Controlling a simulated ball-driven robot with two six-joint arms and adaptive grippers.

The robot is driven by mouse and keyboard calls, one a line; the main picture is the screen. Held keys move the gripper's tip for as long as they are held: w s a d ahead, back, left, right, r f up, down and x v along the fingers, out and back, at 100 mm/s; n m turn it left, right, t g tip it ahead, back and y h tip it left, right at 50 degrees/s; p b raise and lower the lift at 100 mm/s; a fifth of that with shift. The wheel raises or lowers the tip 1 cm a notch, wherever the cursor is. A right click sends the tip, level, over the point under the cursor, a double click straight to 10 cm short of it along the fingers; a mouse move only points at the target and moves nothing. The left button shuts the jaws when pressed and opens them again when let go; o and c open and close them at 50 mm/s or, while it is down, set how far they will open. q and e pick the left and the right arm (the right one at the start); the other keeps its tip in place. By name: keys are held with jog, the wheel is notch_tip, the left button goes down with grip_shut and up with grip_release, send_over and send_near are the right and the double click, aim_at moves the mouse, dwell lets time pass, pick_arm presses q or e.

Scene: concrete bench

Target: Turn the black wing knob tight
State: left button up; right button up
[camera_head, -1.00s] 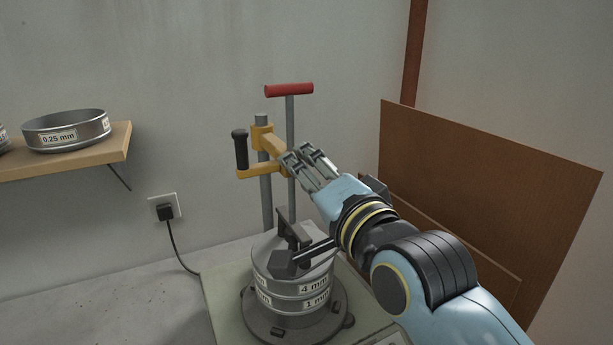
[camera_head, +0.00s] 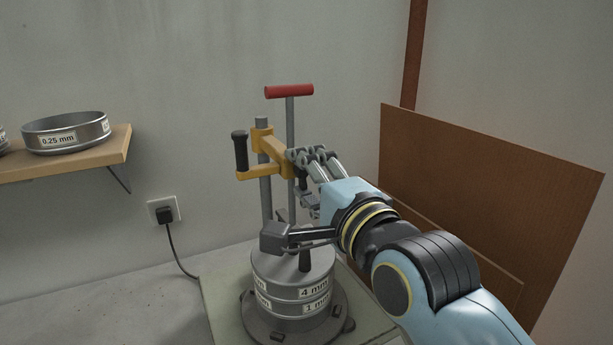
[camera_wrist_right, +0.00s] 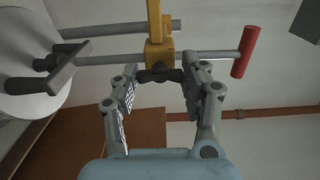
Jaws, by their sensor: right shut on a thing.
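The black wing knob (camera_wrist_right: 159,75) sits on the end of the yellow clamp arm (camera_wrist_right: 160,45) in the right wrist view, between my fingertips. My right gripper (camera_wrist_right: 160,84) is shut on the knob, with one finger on each side of it. In the head view my right gripper (camera_head: 307,156) is at the right end of the yellow clamp arm (camera_head: 276,150), and its fingers mostly hide the knob. My left gripper is not in view.
A rod with a red T-handle (camera_head: 289,91) rises beside the clamp. A black-handled lever (camera_head: 241,150) is at its left. Labelled sieves (camera_head: 290,286) stand on the round base below. A shelf (camera_head: 100,150) holds another sieve (camera_head: 66,132). Brown boards (camera_head: 480,190) lean at the right.

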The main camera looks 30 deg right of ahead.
jog(key=o, duration=1.1)
jog(key=shift+o, duration=0.3)
